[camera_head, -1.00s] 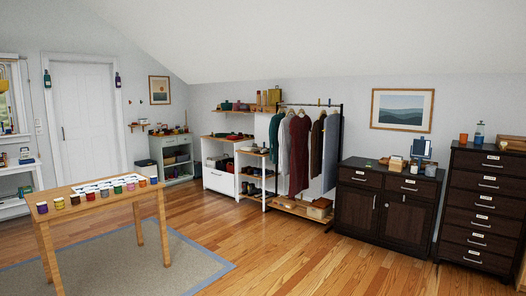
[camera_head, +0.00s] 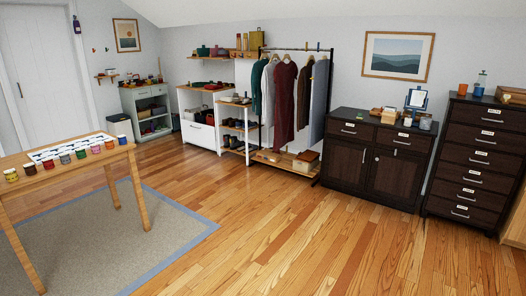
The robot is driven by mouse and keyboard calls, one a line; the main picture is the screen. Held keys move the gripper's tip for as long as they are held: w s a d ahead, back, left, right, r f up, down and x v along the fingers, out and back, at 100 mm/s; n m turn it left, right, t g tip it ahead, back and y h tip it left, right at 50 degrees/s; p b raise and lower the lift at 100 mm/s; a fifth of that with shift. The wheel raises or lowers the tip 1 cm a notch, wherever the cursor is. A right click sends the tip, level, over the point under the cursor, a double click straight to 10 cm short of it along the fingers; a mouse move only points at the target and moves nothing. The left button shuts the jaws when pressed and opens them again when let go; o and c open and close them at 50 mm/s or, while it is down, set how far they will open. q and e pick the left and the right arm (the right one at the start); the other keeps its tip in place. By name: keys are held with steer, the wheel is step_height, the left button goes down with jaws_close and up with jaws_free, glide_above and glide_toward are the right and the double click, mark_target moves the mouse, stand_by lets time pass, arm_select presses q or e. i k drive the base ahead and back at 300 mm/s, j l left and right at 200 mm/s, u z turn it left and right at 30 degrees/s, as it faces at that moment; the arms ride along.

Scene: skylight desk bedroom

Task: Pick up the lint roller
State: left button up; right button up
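I cannot make out a lint roller in the head view; at this distance the small items on the furniture are too small to tell apart. A clothes rack (camera_head: 327,112) with several hanging garments (camera_head: 284,95) stands against the back wall. A dark cabinet (camera_head: 370,165) to its right carries small boxes and a framed item (camera_head: 416,99) on top. A tall dark drawer unit (camera_head: 478,150) stands at the right with an orange cup (camera_head: 462,89) and a clear bottle on top. Neither of my grippers is in view.
A wooden table (camera_head: 130,153) with a row of several small jars (camera_head: 81,153) stands at the left on a grey rug (camera_head: 150,225). White shelving (camera_head: 203,135) and a pale green cabinet (camera_head: 147,112) line the back wall. The wooden floor (camera_head: 300,240) ahead is clear.

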mark_target(247, 100)
steer(key=i+u, duration=0.25)
steer(key=i, duration=4.95)
